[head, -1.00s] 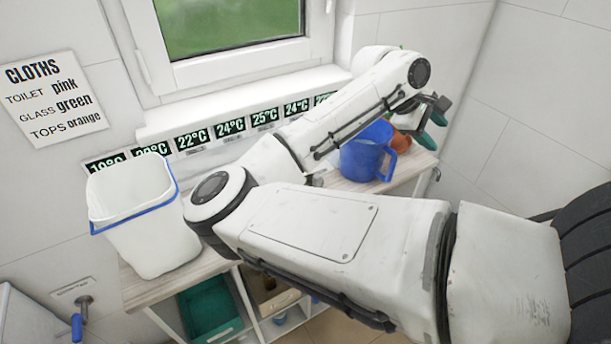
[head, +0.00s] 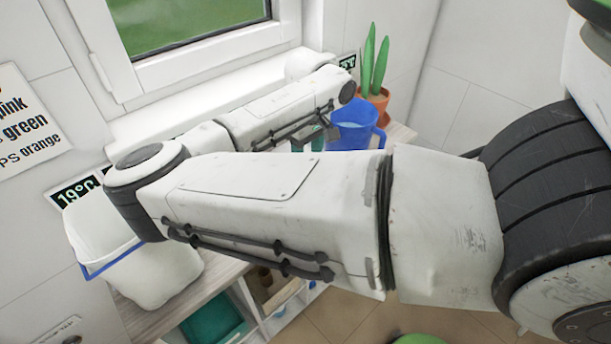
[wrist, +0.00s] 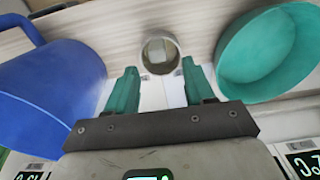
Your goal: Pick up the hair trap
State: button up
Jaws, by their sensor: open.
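What looks like the hair trap is a small round metallic cup (wrist: 160,54) on the pale wooden top in the wrist view. Its open mouth faces the camera. My gripper (wrist: 160,84) is open, its two teal fingers apart and nothing between them. The cup lies just beyond the fingertips, roughly centred on the gap, and appears apart from both fingers. In the head view my arm hides the cup and most of the gripper.
A blue jug (wrist: 45,85) is close on the left of the wrist view, also in the head view (head: 356,126). A teal bowl (wrist: 270,52) is close on the right. A potted plant (head: 374,100) and white bucket (head: 160,270) stand on the shelf top.

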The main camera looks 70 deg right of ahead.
jog(key=shift+f+p, duration=0.95)
jog(key=shift+f, duration=1.7)
grip_shut()
